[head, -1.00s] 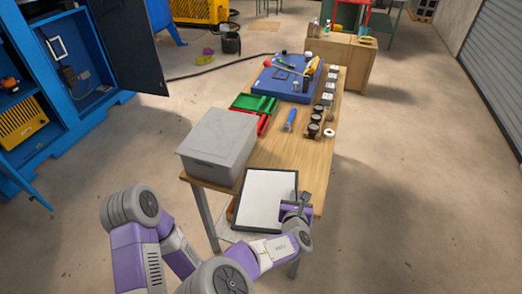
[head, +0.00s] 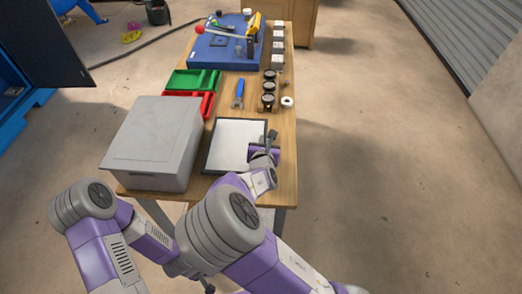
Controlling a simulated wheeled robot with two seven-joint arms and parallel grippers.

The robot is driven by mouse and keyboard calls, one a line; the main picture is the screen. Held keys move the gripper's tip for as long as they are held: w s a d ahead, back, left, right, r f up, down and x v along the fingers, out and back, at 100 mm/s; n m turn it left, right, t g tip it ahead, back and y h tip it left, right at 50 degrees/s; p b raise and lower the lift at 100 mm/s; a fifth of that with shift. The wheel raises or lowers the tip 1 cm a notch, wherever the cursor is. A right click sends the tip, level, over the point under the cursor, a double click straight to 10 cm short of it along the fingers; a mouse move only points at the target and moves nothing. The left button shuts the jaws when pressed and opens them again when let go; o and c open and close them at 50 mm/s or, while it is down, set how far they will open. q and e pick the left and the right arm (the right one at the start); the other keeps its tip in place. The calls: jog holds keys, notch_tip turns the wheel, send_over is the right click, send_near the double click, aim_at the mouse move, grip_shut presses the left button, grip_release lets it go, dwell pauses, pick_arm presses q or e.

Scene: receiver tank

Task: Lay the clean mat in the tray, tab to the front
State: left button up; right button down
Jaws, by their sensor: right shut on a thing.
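A flat pale panel with a dark border, which looks like the clean mat (head: 234,143), is at the near end of the bench, right of the grey box. My right gripper (head: 264,151) is at its right edge, shut on it. I cannot tell whether the panel rests on the bench or is held just above it. Its tab is not clear; the gripper and arm cover its near right corner. I cannot tell which thing is the tray; a blue tray-like base (head: 225,50) with tools on it lies at the far end. My left gripper is not in view.
The large grey box (head: 152,140) stands close on the left. Green (head: 193,80) and red (head: 203,103) bins, a blue-handled tool (head: 239,90), several dark round parts (head: 268,92) and a white roll (head: 287,102) lie beyond. The wooden bench (head: 288,150) is bare along its near right edge.

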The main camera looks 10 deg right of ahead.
notch_tip(320, 180, down, 4)
jog(key=shift+r+b, duration=0.2)
jog(key=shift+b, duration=0.55)
jog(key=shift+r, duration=0.1)
jog(key=c, duration=1.6)
grip_release()
jog(key=shift+f, duration=0.2)
jog(key=o, duration=0.4)
